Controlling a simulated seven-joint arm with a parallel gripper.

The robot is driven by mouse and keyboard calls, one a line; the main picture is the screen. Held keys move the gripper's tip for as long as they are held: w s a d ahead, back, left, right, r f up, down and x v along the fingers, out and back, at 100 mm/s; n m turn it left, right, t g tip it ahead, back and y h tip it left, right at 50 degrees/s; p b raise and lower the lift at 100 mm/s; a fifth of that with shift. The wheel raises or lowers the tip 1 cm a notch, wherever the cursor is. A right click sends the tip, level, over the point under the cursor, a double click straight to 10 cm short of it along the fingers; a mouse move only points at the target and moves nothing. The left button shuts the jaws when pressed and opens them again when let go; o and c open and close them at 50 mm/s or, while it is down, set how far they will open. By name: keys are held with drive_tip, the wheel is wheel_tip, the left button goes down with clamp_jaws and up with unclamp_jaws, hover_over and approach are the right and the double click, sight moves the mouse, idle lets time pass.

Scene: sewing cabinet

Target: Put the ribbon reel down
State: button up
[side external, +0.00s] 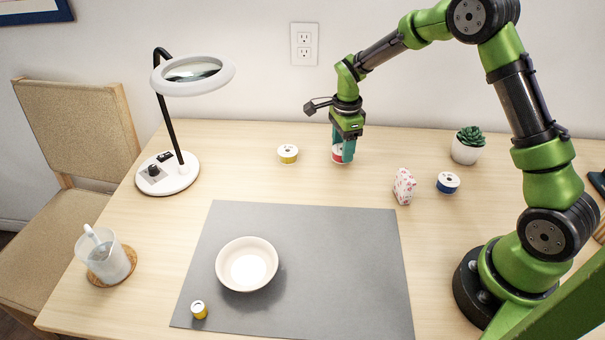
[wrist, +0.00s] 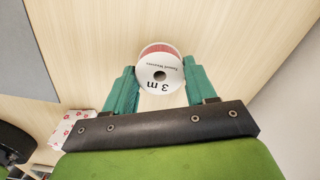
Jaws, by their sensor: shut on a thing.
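A ribbon reel with a white face and red ribbon (wrist: 160,72) is between the teal fingers of my gripper (wrist: 156,84) in the wrist view. In the side view my gripper (side external: 343,150) points down at the back of the table and is shut on the red reel (side external: 337,154). The reel is at or just above the wood; I cannot tell whether it touches. A yellow reel (side external: 288,154) stands to its left, a blue reel (side external: 447,183) to its right front, and a small yellow reel (side external: 199,309) on the grey mat (side external: 330,260).
A white bowl (side external: 247,264) sits on the mat. A floral packet (side external: 404,186) and a potted succulent (side external: 467,146) stand to the right. A ring lamp (side external: 168,178) and a pitcher (side external: 106,256) are on the left. Bare wood surrounds the gripper.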

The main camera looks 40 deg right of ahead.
drive_tip(key=shift+f, duration=0.55)
drive_tip(key=o, duration=1)
drive_tip(key=shift+f, duration=0.15)
drive_tip(key=s+a+r+n+t, duration=0.1)
drive_tip(key=s+r+n, duration=0.1)
drive_tip(key=r, duration=0.7)
drive_tip(key=s+a+r+n+t, duration=0.1)
drive_tip(key=s+a+r+n, duration=0.1)
drive_tip(key=r, duration=0.8)
drive_tip(key=s+a+r+n+t, duration=0.1)
drive_tip(key=s+a+n, duration=0.1)
drive_tip(key=s+n, duration=0.3)
drive_tip(key=s+a+r+n+t+y, duration=0.1)
drive_tip(key=s+r+n+t, duration=0.1)
drive_tip(key=s+n, duration=0.2)
drive_tip(key=s+a+r+n+t+y, duration=0.1)
drive_tip(key=s+a+n+t, duration=0.1)
drive_tip(key=s+n, duration=0.3)
drive_tip(key=shift+s+a+r+n, duration=0.1)
drive_tip(key=shift+s+a+n, duration=0.05)
drive_tip(key=shift+s, duration=1.05)
drive_tip(key=shift+s+a+r+n, duration=0.1)
drive_tip(key=shift+s+a+n, duration=0.05)
drive_tip(key=shift+s, duration=1.05)
